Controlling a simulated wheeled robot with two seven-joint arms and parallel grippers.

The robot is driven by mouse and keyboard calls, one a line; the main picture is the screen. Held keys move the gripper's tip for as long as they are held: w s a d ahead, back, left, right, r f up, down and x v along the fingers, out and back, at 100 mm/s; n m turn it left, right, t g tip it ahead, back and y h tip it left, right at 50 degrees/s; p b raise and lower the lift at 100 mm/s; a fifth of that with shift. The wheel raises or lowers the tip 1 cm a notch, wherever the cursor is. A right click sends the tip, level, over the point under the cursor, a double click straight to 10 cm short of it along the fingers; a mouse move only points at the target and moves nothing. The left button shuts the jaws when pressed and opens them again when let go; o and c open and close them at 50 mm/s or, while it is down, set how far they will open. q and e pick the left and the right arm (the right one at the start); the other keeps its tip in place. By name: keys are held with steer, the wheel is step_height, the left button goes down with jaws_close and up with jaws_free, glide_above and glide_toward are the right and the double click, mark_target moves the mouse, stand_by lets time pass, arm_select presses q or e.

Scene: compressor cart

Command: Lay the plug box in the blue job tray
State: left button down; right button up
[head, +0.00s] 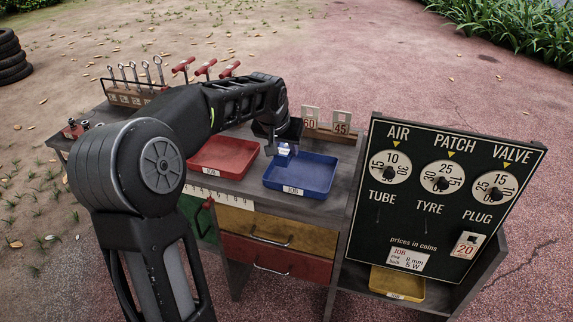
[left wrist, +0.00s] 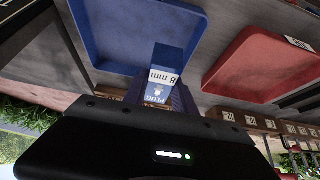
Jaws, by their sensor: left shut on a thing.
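The plug box (head: 285,149) is a small blue and white carton. In the left wrist view the plug box (left wrist: 167,64) shows the print "PLUG" and "8 mm". My left gripper (head: 278,147) is shut on it, with the arm reaching in from the left. The blue job tray (head: 297,191) lies on the cart top, labelled "JOB". The box is over the tray's back left part; whether it touches the tray floor I cannot tell. The blue tray (left wrist: 112,35) also shows behind the box in the left wrist view. My right gripper is not in view.
A red tray (head: 222,172) sits left of the blue one. Price cards (head: 341,122) stand in a wooden rack behind the trays. A black price board (head: 428,225) rises at the right, close to the blue tray. The rest of the blue tray looks empty.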

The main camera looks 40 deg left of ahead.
mark_target(285, 173)
arm_select(q)
steer(key=shift+f+b, duration=0.6)
steer(key=shift+f, duration=1.85)
steer(key=shift+f, duration=0.25)
steer(key=c, duration=1.3)
jaws_free()
steer(key=shift+r, duration=0.1)
steer(key=shift+r, duration=0.1)
steer(key=shift+r, duration=0.25)
steer(key=p+v, duration=0.2)
steer(key=v, duration=0.9)
steer(key=shift+s+r, duration=0.25)
steer(key=shift+s, duration=0.05)
